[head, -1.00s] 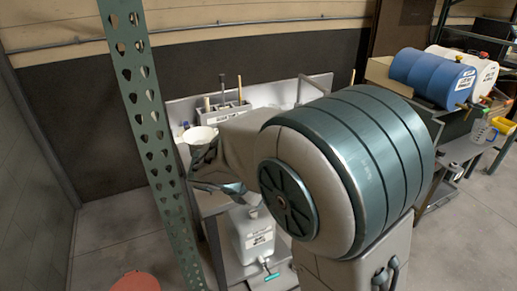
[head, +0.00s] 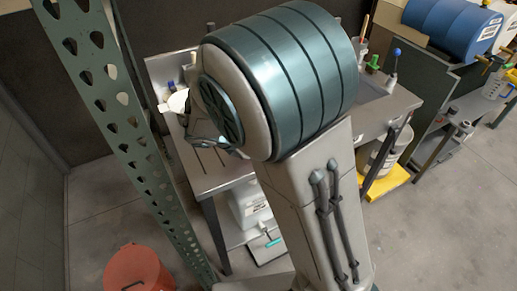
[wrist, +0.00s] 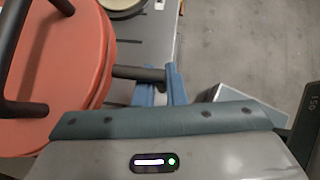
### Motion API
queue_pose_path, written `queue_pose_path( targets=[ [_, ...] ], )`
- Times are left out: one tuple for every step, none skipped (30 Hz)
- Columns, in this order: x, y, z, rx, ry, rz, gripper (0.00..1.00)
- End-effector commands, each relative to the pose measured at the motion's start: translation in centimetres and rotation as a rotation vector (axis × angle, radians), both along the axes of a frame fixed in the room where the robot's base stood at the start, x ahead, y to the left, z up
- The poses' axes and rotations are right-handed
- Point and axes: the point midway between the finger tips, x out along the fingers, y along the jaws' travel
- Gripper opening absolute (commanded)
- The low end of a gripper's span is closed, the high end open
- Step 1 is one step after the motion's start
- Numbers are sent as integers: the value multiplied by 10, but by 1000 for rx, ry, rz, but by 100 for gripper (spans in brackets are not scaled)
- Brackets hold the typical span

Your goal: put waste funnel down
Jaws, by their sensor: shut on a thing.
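In the wrist view my gripper (wrist: 163,88) is shut, its blue fingers closed on the end of a dark handle (wrist: 138,72). The handle runs left to the rim of a large orange-red round body (wrist: 75,75), which appears to be the waste funnel. Dark bars cross this body, and the left frame edge cuts it off. In the head view my arm hides the gripper and what it holds, at the left end of the grey bench (head: 215,180).
A cream bowl (head: 178,100) is on the bench's left end. A red container (head: 138,270) stands on the floor at lower left. A perforated green post (head: 105,110) rises left of the bench. A white jug (head: 250,212) is below the bench top. Open floor lies at right.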

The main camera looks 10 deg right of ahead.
Motion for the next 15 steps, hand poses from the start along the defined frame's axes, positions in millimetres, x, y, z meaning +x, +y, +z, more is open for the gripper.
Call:
queue_pose_path(
  targets=[
    [0,0,-2,0,-2,-1,0],
    [0,0,-4,0,-2,-1,0],
    [0,0,-7,1,-2,-1,0],
    [0,-1,-9,0,-2,-1,0],
    [0,-1,-13,-1,0,-1,0],
    [0,-1,-18,-2,0,-1,0],
    [0,-1,-22,-2,0,-1,0],
    [0,-1,-27,-3,1,-2,0],
    [0,-2,-32,-3,1,-2,0],
    [0,-1,-35,-2,1,-3,0],
    [0,-2,-38,-1,0,-4,0],
    [0,-2,-40,-1,-1,-4,0],
    [0,-1,-40,1,-1,-3,0],
    [0,-1,-40,1,-2,-4,0],
    [0,-1,-40,1,-2,-4,0]
  ],
)
